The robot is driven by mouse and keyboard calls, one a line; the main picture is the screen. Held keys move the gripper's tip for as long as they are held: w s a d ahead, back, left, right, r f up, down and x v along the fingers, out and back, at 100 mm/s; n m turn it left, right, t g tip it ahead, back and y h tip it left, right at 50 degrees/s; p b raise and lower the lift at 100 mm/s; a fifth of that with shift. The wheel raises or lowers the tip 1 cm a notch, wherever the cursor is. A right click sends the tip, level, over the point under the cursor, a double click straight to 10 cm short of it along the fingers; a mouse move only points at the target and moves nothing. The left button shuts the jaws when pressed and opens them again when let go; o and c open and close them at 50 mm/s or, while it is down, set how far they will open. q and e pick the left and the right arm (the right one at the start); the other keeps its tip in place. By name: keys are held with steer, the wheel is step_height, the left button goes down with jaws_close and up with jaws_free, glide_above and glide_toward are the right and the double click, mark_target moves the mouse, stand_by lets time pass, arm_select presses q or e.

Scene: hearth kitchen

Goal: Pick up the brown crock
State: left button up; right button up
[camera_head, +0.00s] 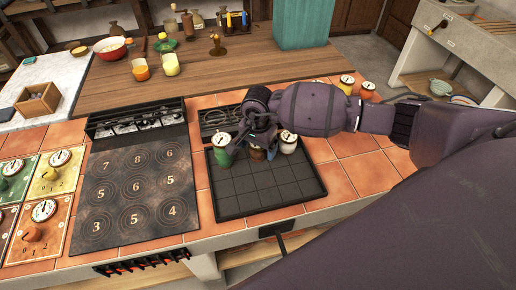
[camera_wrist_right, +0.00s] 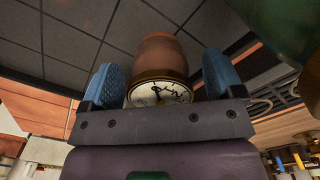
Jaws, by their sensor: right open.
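The brown crock (camera_wrist_right: 160,56), with a clock-like dial on its lid, stands on the dark gridded tray (camera_head: 262,190). In the right wrist view it sits between the two blue fingertips of my right gripper (camera_wrist_right: 162,76), with a visible gap on at least the right side. In the head view the brown crock (camera_head: 257,154) is mostly hidden by my right gripper (camera_head: 248,141), which reaches in from the right just above the tray's back edge. The right gripper is open. My left gripper is not in view.
Several more crocks (camera_head: 346,84) stand behind my arm. The tray's front is clear. A numbered stove top (camera_head: 135,190) lies to the left.

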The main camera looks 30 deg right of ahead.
steer(key=shift+f, duration=0.55)
steer(key=c, duration=1.2)
steer(key=shift+o, duration=0.2)
